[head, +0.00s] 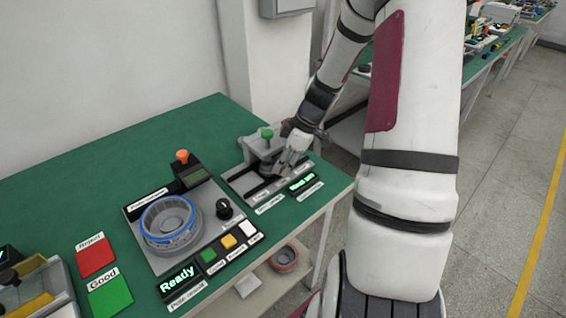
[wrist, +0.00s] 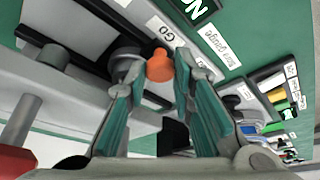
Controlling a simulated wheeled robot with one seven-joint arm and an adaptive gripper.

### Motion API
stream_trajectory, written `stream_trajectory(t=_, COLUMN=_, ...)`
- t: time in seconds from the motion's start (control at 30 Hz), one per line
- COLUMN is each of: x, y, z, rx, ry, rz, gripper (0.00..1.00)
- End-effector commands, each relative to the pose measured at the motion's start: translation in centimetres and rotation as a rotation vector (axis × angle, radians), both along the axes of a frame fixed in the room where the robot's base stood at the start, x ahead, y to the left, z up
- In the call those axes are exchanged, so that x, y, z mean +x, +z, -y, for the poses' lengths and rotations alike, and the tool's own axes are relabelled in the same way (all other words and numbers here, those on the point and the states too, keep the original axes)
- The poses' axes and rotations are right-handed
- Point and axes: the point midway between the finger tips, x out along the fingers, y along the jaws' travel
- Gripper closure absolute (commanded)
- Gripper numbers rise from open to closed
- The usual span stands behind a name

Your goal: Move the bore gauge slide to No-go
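The bore gauge (head: 238,181) is a grey station at the right end of the green bench, with a dark slide track. An orange knob (wrist: 160,66) on the slide shows in the wrist view, beside a white GO label (wrist: 164,28). My gripper (head: 285,168) is down over the station. In the wrist view its green-padded fingers (wrist: 155,78) are apart, one on each side of the orange knob. A gap shows beside the knob, and I cannot tell whether either finger touches it. The No-go label is not readable. The gripper hides the knob in the head view.
A green knob (head: 267,134) stands behind the gripper. A lit display (head: 302,183) lies at the station's front right. A fixture with a blue-rimmed ring (head: 148,228) and a Ready display (head: 178,281) stand to the left. Bench is clear behind.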

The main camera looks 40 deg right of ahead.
Motion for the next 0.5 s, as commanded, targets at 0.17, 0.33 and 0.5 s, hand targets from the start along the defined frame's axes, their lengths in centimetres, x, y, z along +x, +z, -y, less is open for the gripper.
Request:
stream_trajectory(t=0.17, x=0.1, y=0.0, z=0.9, rx=0.001, ry=-0.002, rz=0.001, gripper=1.0)
stream_trajectory(t=0.33, x=0.3, y=0.0, z=4.7, rx=-0.001, ry=-0.004, rz=0.003, gripper=1.0)
stream_trajectory(t=0.5, x=0.4, y=0.0, z=7.8, rx=-0.002, ry=-0.002, rz=0.003, gripper=1.0)
